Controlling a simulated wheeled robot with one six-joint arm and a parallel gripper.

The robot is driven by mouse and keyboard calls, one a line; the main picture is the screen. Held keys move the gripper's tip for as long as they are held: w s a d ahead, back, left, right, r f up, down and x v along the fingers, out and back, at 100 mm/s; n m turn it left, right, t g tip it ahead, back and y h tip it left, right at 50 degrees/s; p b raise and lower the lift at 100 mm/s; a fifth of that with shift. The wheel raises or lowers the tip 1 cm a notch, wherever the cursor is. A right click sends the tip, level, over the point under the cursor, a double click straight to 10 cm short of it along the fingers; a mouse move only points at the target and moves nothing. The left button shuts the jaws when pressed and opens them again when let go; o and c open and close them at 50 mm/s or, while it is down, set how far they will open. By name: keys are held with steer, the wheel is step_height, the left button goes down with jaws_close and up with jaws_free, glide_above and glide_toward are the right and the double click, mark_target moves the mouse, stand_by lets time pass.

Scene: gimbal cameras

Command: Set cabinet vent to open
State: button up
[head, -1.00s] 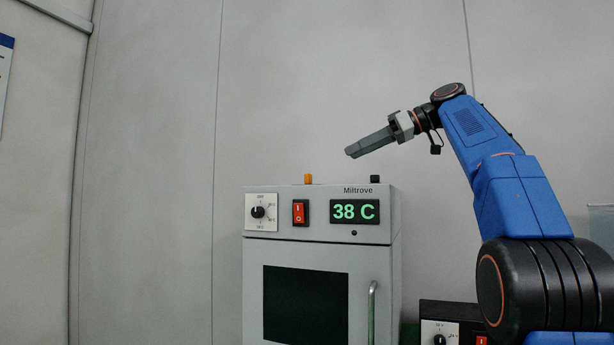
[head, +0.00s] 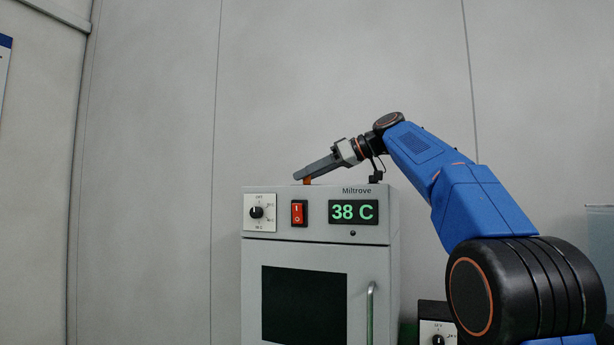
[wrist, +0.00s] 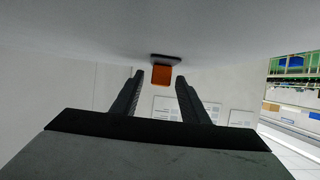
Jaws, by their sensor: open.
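The grey cabinet (head: 318,222) has a green "38 C" display, a red rocker switch and a dial on its front. An orange knob (head: 307,181) stands on its top edge, partly hidden by my gripper in the head view. I take it for the vent control, though no label shows. In the wrist view the orange knob (wrist: 161,75) lies ahead, between the lines of the two fingers and a little beyond their tips. My gripper (head: 298,176) is open and empty; its fingertips (wrist: 159,75) are apart on either side of the knob. Contact cannot be told.
The door handle (head: 371,313) runs down the front. A dark device (head: 434,325) sits lower right.

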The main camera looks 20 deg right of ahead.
mark_target(310, 183)
steer(key=shift+w+a+f, duration=0.15)
steer(key=shift+a, duration=0.1)
steer(key=shift+c, duration=0.6)
jaws_close()
steer(key=shift+s+d, duration=0.95)
steer(key=shift+d, duration=0.3)
steer(key=shift+s+d, duration=0.9)
steer(key=shift+d, duration=0.35)
steer(key=shift+o, duration=0.6)
jaws_free()
steer(key=shift+d, duration=0.15)
steer(key=v, duration=1.7)
steer(key=shift+s+d, duration=0.2)
steer(key=shift+s, duration=0.05)
